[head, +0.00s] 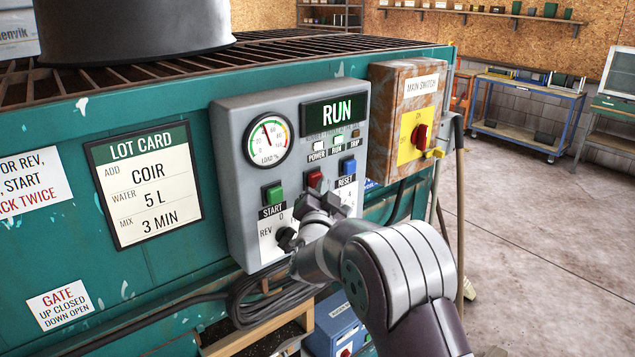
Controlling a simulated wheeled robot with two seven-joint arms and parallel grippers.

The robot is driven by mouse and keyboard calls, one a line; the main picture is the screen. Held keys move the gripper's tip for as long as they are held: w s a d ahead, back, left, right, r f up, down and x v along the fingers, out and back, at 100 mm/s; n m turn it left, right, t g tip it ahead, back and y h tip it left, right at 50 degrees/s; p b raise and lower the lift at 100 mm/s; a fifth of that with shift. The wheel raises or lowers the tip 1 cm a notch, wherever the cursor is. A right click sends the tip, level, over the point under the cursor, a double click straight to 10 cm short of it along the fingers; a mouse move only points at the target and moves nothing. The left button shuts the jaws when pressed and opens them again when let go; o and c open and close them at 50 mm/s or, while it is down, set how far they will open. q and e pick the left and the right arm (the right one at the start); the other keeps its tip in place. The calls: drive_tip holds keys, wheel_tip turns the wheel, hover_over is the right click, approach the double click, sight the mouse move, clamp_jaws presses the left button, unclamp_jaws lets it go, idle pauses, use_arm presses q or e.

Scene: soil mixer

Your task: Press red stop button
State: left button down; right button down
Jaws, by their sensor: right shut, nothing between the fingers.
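The grey control panel (225,150) is on the front of the green mixer body. Its red stop button (314,179) sits between the green start button (274,193) and the blue reset button (348,166). My right gripper (318,200) is shut and empty, just below the red button in the picture. Its arm comes in from the lower right and covers the label under the red button. I cannot tell whether the fingertips touch the button or panel. The display (336,109) reads RUN. My left gripper is not in view.
A rusty main switch box (395,150) with a red knob stands right of the panel. A black selector knob (286,238) is close by my right gripper's left side. Cables (245,300) hang below the panel. The floor at right is open, with a blue cart (525,115) further back.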

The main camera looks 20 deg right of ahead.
drive_tip(key=shift+w+a, duration=0.1)
drive_tip(key=shift+w, duration=0.25)
idle(0.3)
drive_tip(key=shift+s, duration=0.1)
drive_tip(key=shift+s+d+b, duration=0.3)
drive_tip(key=shift+s+b, duration=0.4)
drive_tip(key=shift+s, duration=0.1)
drive_tip(key=s+b, duration=0.1)
drive_tip(key=s+d+b, duration=0.1)
drive_tip(key=s, duration=0.2)
drive_tip(key=shift+s+d+b, duration=0.3)
drive_tip(key=shift+s+b, duration=0.05)
drive_tip(key=shift+b, duration=0.05)
